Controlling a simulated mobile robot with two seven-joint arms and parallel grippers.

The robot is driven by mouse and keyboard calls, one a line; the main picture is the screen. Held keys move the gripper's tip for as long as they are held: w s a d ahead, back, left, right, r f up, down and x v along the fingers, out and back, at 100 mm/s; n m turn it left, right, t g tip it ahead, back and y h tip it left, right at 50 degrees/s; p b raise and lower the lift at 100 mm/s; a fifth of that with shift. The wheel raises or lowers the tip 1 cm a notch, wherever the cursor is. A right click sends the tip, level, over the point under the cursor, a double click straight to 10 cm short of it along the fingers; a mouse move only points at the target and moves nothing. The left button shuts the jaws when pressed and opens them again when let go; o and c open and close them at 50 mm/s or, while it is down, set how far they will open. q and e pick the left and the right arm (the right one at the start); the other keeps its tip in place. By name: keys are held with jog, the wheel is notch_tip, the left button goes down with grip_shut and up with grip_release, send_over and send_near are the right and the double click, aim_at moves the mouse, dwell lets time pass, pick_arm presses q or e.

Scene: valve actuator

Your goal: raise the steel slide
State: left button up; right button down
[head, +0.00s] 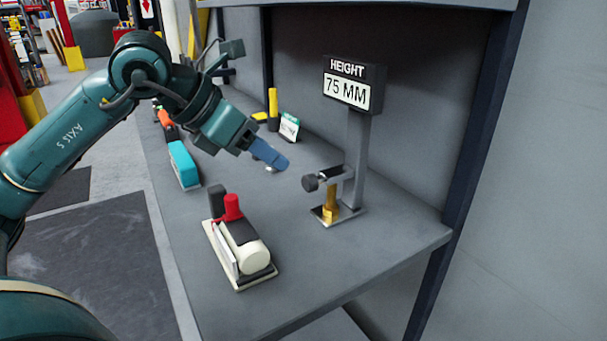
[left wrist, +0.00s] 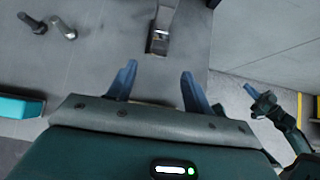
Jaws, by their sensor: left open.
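The height gauge stands on the bench with a sign (head: 348,90) reading "HEIGHT 75 MM" on a grey post (head: 356,140). My right gripper (left wrist: 252,91) shows small at the right there.
A cream device with a red knob (head: 238,245) stands on the near bench. Bench between is clear.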

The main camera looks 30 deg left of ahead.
aim_at(305, 178)
pick_arm(q)
jog(key=x, duration=1)
jog(key=shift+w+f, duration=0.1)
jog(key=shift+w, duration=0.05)
grip_shut()
